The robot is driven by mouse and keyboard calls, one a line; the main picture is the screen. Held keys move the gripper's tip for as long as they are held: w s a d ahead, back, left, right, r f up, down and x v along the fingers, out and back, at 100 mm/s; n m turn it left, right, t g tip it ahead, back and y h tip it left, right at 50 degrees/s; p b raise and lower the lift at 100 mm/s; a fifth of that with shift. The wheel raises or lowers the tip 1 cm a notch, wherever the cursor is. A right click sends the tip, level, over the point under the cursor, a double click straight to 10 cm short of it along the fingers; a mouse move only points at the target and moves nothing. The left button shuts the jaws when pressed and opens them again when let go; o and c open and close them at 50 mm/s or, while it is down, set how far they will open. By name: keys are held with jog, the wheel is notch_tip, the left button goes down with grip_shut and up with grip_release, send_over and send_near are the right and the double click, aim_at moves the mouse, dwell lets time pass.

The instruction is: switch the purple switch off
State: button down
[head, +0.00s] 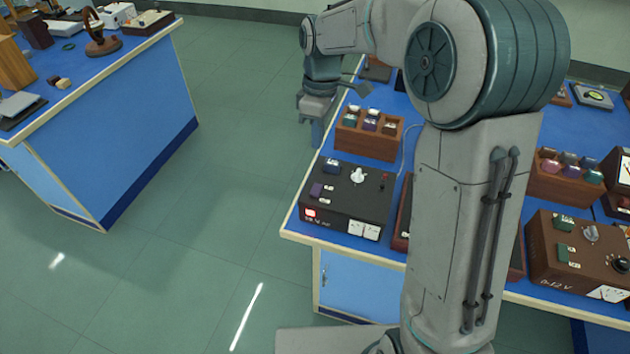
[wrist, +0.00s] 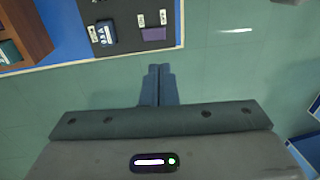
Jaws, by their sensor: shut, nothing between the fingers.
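The purple switch (head: 316,190) sits on the left part of a black control box (head: 345,208), beside a blue switch (head: 329,168). In the wrist view the purple switch (wrist: 154,34) lies flat near the box edge, with the blue switch (wrist: 105,33) to its left. Small white labels stand by both; I cannot read the switch position. My gripper (head: 317,133) hangs by the bench's left edge, behind the box in the head view. Its fingers (wrist: 160,70) are shut and empty, apart from the purple switch, and appear over the floor in the wrist view.
The box also bears a white knob (head: 358,175) and a lit red indicator (head: 310,213). A wooden rack (head: 369,143) stands behind it. Another blue bench (head: 110,130) stands left across open floor.

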aim_at(315, 192)
jog(key=f, duration=0.4)
jog(key=s+f+p, duration=0.1)
jog(key=f, duration=0.8)
jog(key=shift+s+a+f+p, duration=0.15)
jog(key=shift+s+a+p, duration=0.2)
jog(key=shift+s, duration=0.05)
jog(key=shift+d+f, duration=0.1)
